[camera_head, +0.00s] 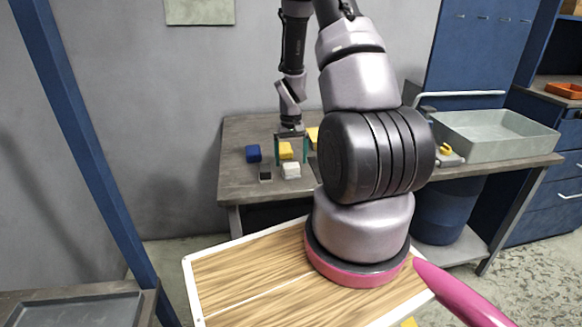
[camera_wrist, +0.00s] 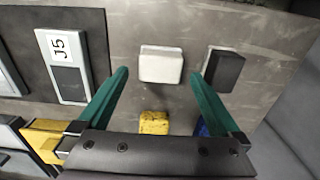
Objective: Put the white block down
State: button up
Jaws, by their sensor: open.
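The white block (camera_head: 291,171) sits on the grey workbench (camera_head: 240,185) near its front edge. In the wrist view the white block (camera_wrist: 161,65) lies between the tips of my green fingers, with a gap on each side. My gripper (camera_head: 292,162) points down over the bench, open and empty; its fingers also show in the wrist view (camera_wrist: 160,74). A yellow block (camera_head: 286,150) stands just behind the white one. It shows nearer the gripper body in the wrist view (camera_wrist: 154,122).
A black block (camera_head: 265,174) is left of the white block, and a blue block (camera_head: 253,153) is behind that. A grey tray (camera_head: 500,150) stands on the bench's right part. The wrist view shows a panel marked J5 (camera_wrist: 66,70). Bare bench lies left of the blocks.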

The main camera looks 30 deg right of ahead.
notch_tip(320, 180, up, 8)
notch_tip(320, 180, up, 11)
jog(key=t, duration=0.2)
send_over(291, 164)
jog(key=s+a, duration=0.1)
jog(key=a, duration=0.2)
jog(key=s+a+r+t, duration=0.2)
jog(key=s+a+r, duration=0.25)
jog(key=r, duration=0.55)
jog(key=s+a+r+t+y, duration=0.1)
jog(key=s+a+r, duration=0.2)
jog(key=s+r, duration=0.2)
jog(key=s+a+r+m+t+y, duration=0.1)
jog(key=s+a+r+t, duration=0.1)
jog(key=s+r, duration=0.4)
jog(key=s+a, duration=0.1)
jog(key=s, duration=0.3)
jog(key=shift+r, duration=0.2)
jog(key=shift+w, duration=0.1)
